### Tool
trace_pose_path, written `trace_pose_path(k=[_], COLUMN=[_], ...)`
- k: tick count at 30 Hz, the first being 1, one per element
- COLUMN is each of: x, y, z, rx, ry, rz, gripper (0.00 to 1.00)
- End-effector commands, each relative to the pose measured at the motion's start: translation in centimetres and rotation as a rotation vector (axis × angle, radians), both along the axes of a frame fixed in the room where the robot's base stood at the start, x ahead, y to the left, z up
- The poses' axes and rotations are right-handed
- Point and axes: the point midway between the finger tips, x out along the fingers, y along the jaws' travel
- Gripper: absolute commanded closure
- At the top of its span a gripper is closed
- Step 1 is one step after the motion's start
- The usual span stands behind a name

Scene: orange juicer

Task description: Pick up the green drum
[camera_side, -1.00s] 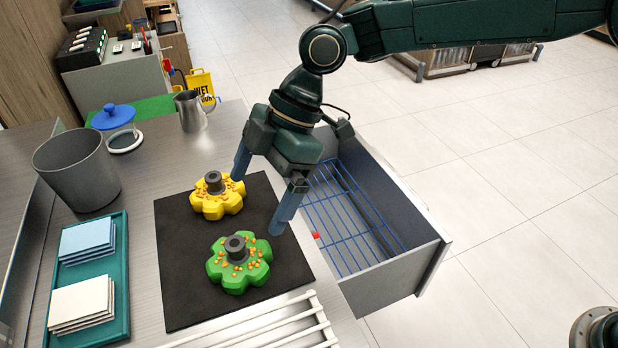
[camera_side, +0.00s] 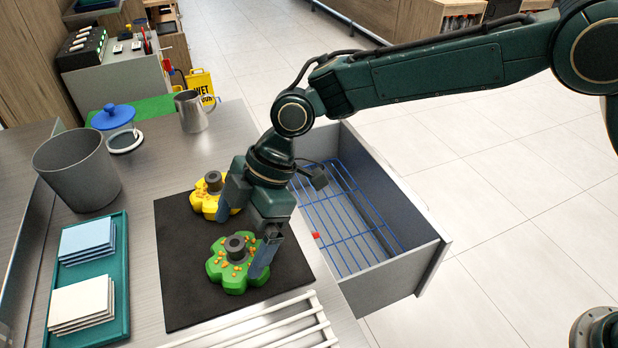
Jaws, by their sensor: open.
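The green drum (camera_side: 226,271) is a flower-shaped piece with a dark grey knob on top and orange bits on its lobes. It lies flat on the black mat (camera_side: 184,300). A similar yellow drum (camera_side: 204,201) lies behind it on the mat, partly hidden by my gripper. My gripper (camera_side: 243,243) is open and empty, pointing down. One finger hangs in front of the right side of the green drum, and the other is near the yellow drum. I cannot tell whether either finger touches a drum.
An open grey drawer (camera_side: 425,262) with a blue wire rack is to the right. A teal tray (camera_side: 122,318) with blue and white tiles, a grey bin (camera_side: 78,172), a metal pitcher (camera_side: 192,112) and a blue-lidded jar (camera_side: 113,117) stand left and behind. White bars (camera_side: 300,318) lie in front.

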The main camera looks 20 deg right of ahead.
Motion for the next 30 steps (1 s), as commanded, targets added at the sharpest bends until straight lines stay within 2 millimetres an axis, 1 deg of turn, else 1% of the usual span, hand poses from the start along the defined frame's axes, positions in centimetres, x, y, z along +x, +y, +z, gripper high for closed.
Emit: trace_pose_path(k=[6,12,29,30], x=[-0.4,-0.5,-0.5,-0.5], y=[1.3,2.1,2.2,2.2], z=[-2.2,-3.7,-3.8,-3.8], rx=[-0.002,0.0,0.0,0.0], ry=[0.002,0.001,0.0,0.0], rz=[0.0,0.0,-0.001,-0.001], gripper=[0.0,0.0,0.0,0.08])
